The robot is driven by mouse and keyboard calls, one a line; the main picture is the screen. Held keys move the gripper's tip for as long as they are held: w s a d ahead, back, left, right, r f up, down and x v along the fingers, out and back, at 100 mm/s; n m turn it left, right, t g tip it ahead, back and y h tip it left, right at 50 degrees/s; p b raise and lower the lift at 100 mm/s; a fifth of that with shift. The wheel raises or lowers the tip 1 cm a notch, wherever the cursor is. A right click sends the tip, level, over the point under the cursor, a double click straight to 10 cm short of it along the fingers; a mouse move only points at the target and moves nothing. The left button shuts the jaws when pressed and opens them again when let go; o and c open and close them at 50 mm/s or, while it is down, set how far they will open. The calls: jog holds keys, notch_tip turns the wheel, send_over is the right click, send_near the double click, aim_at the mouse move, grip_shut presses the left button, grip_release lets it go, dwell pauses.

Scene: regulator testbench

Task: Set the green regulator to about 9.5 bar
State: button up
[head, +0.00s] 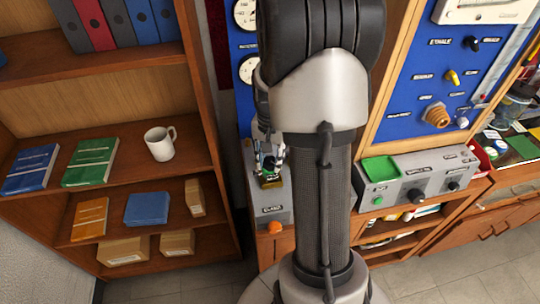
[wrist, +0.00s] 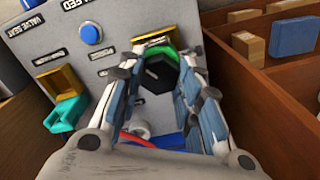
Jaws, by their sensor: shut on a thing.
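The green regulator is a black knob with a green ring (wrist: 160,72) on a grey panel in the wrist view, with a brass-coloured bracket behind it. My gripper (wrist: 166,64) has its two fingers on either side of the black knob and is shut on it. In the head view my gripper (head: 270,157) is down at the grey box left of my arm, where the knob is mostly hidden. Two round white gauges, an upper one (head: 244,14) and a lower one (head: 248,70), sit on a blue panel above. Their needles are too small to read.
Close left of the knob is a teal handle (wrist: 65,112) with another brass-coloured bracket; a blue button (wrist: 91,34) is above. An orange knob (head: 275,227) sits low on the grey box (head: 280,213). A wooden shelf (head: 225,190) with books and a mug (head: 160,144) stands left.

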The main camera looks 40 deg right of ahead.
aim_at(271, 161)
jog(key=n+p, duration=0.1)
jog(key=n, duration=0.4)
jog(key=shift+d+n+p, duration=0.1)
jog(key=shift+n+p, duration=0.4)
jog(key=shift+n, duration=1.9)
jog(key=o, duration=1)
jog(key=shift+o, duration=0.2)
notch_tip(271, 161, up, 12)
